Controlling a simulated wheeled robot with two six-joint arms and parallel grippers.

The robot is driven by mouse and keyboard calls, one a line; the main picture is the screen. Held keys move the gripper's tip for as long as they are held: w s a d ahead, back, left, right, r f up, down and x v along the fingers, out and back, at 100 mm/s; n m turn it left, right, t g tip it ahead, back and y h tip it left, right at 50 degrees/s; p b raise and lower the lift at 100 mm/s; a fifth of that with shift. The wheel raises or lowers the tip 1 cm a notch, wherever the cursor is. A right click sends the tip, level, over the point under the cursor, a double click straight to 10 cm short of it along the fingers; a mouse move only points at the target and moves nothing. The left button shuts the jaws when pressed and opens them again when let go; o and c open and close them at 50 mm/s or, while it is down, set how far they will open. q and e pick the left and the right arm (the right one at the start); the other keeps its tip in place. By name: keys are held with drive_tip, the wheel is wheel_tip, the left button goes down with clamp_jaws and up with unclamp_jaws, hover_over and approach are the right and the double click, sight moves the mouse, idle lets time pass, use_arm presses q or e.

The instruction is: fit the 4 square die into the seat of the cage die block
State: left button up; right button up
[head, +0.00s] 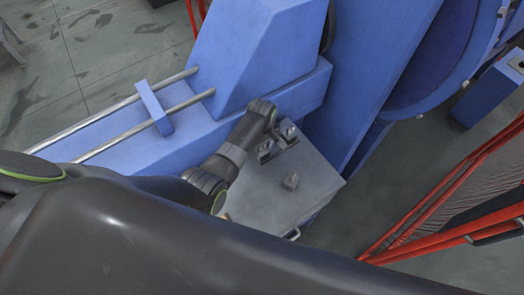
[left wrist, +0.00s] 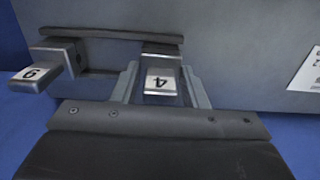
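The 4 square die (left wrist: 161,82) is a small grey block with a white label, seen upside down in the left wrist view. It sits at a dark rail on the grey bench. My left gripper (left wrist: 160,90) has one finger on each side of it, with narrow gaps still showing. In the head view this gripper (head: 264,146) is at the bench's back left edge, its fingers hardly visible. No seat is clearly visible. My right gripper is out of view.
A second labelled die, 6 or 9 (left wrist: 35,75), sits left of the 4 die. The grey bench top (head: 255,205) is mostly clear. The blue machine (head: 258,50) rises directly behind it. Red-framed guards (head: 450,190) stand at the right.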

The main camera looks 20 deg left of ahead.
use_arm(q)
drive_tip(key=c, duration=0.7)
clamp_jaws()
drive_tip(key=shift+r, duration=0.15)
